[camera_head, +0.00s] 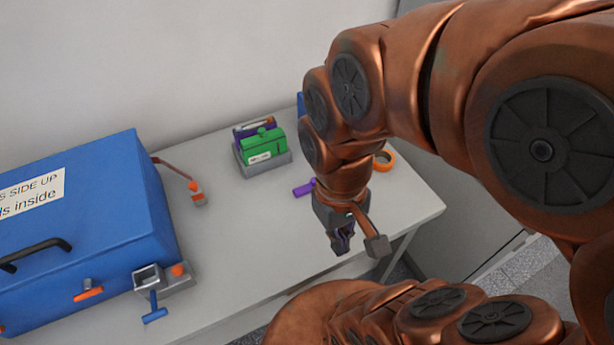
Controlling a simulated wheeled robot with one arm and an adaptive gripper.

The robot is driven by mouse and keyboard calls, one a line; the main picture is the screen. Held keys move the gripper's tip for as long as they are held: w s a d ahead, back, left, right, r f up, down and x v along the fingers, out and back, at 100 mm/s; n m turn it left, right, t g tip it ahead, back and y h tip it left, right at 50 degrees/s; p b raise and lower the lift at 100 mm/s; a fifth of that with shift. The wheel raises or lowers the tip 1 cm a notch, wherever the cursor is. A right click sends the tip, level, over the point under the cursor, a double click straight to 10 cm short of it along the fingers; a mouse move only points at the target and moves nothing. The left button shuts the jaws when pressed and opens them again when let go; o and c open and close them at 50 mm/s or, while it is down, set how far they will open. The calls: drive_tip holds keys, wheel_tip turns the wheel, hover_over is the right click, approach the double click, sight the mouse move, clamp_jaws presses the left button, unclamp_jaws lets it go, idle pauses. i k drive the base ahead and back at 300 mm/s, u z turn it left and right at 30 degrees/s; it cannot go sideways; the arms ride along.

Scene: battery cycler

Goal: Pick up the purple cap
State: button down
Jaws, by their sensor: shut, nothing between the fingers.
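A small purple piece (303,188), which looks like the purple cap, lies on the white table just left of my wrist. My arm may hide part of it at its right end. My gripper (342,243) points down near the table's front edge, in front of and to the right of the purple piece and apart from it. Its dark fingers are shut and hold nothing. Another purple part (241,132) sits behind a green block (264,147) in a grey holder (266,166) at the back of the table.
A large blue box (105,185) with a black handle fills the left. A brown cable ends in an orange-and-grey connector (197,192) beside it. A grey fixture with a blue T-handle (154,310) stands at its front. An orange ring (386,160) lies behind my arm. The table's middle is clear.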

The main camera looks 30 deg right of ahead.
sight(304, 190)
drive_tip(key=z, duration=0.4)
drive_tip(key=k, duration=1.05)
drive_tip(key=u, duration=1)
drive_tip(key=i, duration=0.5)
drive_tip(key=u, duration=0.05)
